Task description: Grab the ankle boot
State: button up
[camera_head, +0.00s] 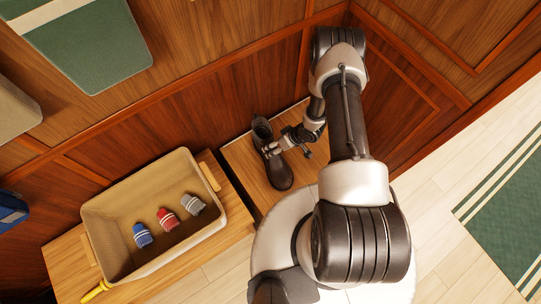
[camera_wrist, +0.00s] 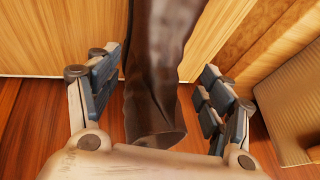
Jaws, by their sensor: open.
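The dark brown ankle boot (camera_head: 278,173) stands on a low wooden surface (camera_head: 240,158) near the panelled wall, its shaft toward the wall. My gripper (camera_head: 287,147) is at the boot's shaft, with one finger over it and the other on its right side. In the wrist view the boot (camera_wrist: 155,85) lies between the two spread fingers of my gripper (camera_wrist: 161,82), with a visible gap on each side. The gripper is open and holds nothing. The boot's toe shows only in the head view.
A beige bin (camera_head: 105,215) left of the boot holds a blue roll (camera_head: 142,235), a red roll (camera_head: 167,219) and a grey roll (camera_head: 193,204). A yellow item (camera_head: 95,291) lies beside it. The wooden wall (camera_head: 215,92) is close behind the boot. Open floor (camera_head: 440,178) lies right.

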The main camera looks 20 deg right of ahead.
jog(key=b+x, duration=0.2)
jog(key=x, duration=0.3)
jog(key=shift+s+a+f+b, duration=0.1)
jog(key=shift+s+f+b, duration=0.2)
jog(key=shift+f+b, duration=0.1)
jog(key=shift+r, duration=0.1)
jog(key=shift+c, duration=0.4)
jog(key=shift+a, duration=0.1)
jog(key=c, duration=1.3)
